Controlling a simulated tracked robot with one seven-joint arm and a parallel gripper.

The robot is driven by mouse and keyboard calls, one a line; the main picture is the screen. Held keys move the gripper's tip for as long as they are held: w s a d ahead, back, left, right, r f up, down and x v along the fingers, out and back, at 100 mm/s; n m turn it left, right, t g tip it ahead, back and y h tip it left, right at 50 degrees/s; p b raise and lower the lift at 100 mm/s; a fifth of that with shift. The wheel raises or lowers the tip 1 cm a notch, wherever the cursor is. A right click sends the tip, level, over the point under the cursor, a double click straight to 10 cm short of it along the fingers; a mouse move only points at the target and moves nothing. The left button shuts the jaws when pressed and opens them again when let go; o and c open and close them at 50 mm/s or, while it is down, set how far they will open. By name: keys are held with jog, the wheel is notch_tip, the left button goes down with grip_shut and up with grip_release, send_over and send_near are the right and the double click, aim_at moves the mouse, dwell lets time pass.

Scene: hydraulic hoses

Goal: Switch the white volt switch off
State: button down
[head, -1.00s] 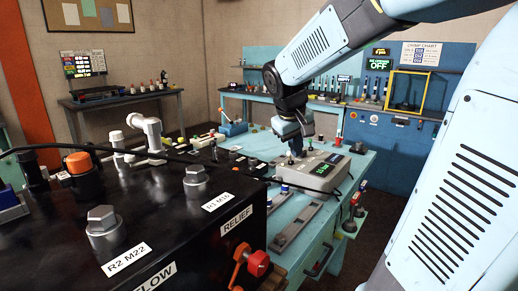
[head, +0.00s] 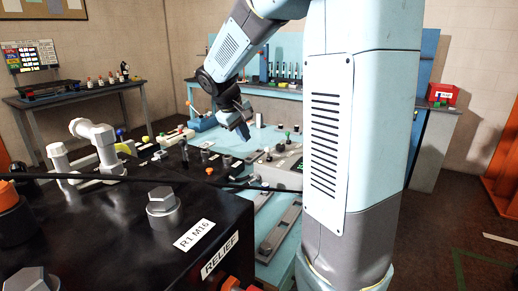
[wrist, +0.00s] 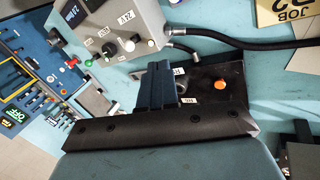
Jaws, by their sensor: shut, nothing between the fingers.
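A grey control box (head: 282,176) stands on the light blue bench, partly hidden behind my arm in the head view. In the wrist view the grey box (wrist: 143,14) lies at the top, with small labels and several knobs on its face, including a white one (wrist: 151,43).
A black manifold block (head: 130,225) with large bolts fills the front left. A black hose (wrist: 215,37) runs beside the box. A dark plate with an orange button (wrist: 219,84) lies by the fingers. A red box (head: 443,93) stands at the back right.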

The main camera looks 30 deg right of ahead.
aim_at(268, 153)
jog(key=shift+f, duration=0.1)
jog(key=w+d+f, duration=0.3)
jog(key=d+f, duration=0.4)
jog(key=f, duration=0.1)
jog(key=shift+d, duration=0.25)
jog(key=shift+w+a+r, duration=0.1)
jog(key=shift+w, duration=0.15)
dwell(0.4)
